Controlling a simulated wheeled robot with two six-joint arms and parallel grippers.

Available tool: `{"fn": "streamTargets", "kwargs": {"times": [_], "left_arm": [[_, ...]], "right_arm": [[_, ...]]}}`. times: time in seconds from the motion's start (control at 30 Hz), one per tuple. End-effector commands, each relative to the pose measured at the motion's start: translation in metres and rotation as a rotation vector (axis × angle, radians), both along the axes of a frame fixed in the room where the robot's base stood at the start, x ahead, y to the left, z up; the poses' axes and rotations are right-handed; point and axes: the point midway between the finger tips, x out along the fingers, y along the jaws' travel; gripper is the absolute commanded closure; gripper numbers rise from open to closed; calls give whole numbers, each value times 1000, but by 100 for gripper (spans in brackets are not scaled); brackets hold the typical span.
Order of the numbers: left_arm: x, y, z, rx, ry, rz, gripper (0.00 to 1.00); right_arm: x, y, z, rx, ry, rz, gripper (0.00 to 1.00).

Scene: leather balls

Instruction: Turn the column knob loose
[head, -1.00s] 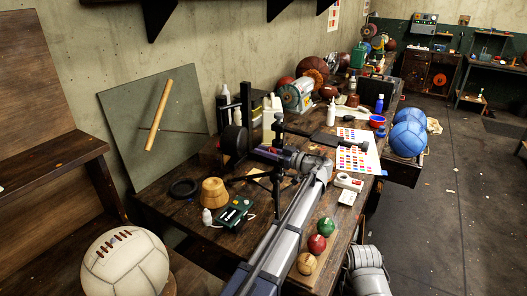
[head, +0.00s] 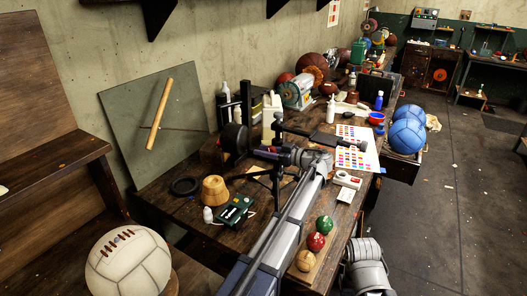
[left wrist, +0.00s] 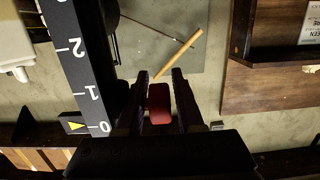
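The red column knob (left wrist: 159,103) sits between the two fingers of my left gripper (left wrist: 160,76) in the left wrist view. The fingers appear shut on its two sides, with no clear gap. Beside it runs a black column with a white scale (left wrist: 84,72) marked 0, 1 and 2; a yellow pointer (left wrist: 76,126) is near 0. In the head view my left gripper (head: 268,151) reaches across the bench to the dark column stand (head: 246,104). The knob is mostly hidden there by the gripper. My right gripper is out of view.
A white ball (head: 130,262) is at the lower left. Open floor (head: 445,220) lies to the right.

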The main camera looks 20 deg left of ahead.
Motion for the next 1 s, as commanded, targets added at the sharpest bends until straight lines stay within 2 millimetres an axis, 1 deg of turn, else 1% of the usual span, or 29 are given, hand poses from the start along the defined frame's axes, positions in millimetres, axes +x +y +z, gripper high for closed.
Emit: {"fn": "streamTargets", "kwargs": {"times": [0.07,0.3,0.4,0.5,0.63,0.87,0.9,1.0], "left_arm": [[-1,-8,2,0,0,-2,64],[-6,-47,7,0,0,-3,64],[-8,-60,8,0,0,-3,64],[-9,-69,9,0,0,-1,64],[-10,-74,9,0,0,-1,64],[-10,-75,9,0,0,-1,64],[-10,-75,9,0,0,-1,62],[-15,-73,6,-13,21,-2,50]], "right_arm": [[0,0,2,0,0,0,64],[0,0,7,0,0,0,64],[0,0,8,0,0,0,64],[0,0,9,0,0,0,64],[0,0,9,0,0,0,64],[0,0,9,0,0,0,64],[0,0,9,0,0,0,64],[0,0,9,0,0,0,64]]}}
